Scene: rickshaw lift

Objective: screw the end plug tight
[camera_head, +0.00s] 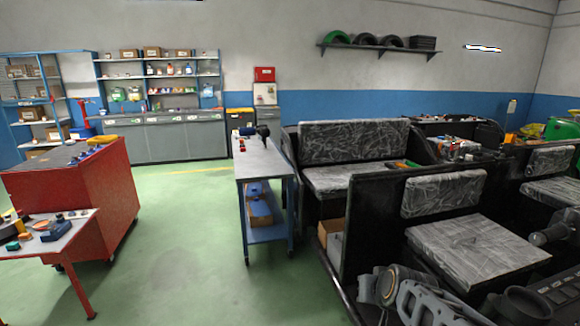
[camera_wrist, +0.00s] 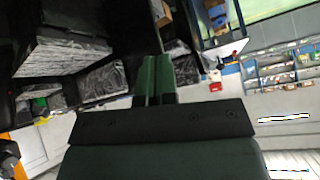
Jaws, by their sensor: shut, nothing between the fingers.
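I cannot make out the end plug in either view. My gripper (camera_wrist: 158,68) shows in the wrist view as two green fingers side by side, shut and empty. In the wrist view the fingers point toward the rickshaw's dark body and seats, apart from them as far as I can tell. The rickshaw (camera_head: 362,225) fills the right half of the head view, with grey streaked seats and a black frame. Grey arm parts at the bottom right of the head view look like mine, and my gripper cannot be told there.
A narrow workbench (camera_head: 262,160) with tools stands left of the rickshaw. A red cabinet (camera_head: 85,205) and a small red-legged table (camera_head: 75,235) with small parts stand at the left. Shelves (camera_head: 155,85) line the back wall. Green floor (camera_head: 180,235) is clear between cabinet and bench.

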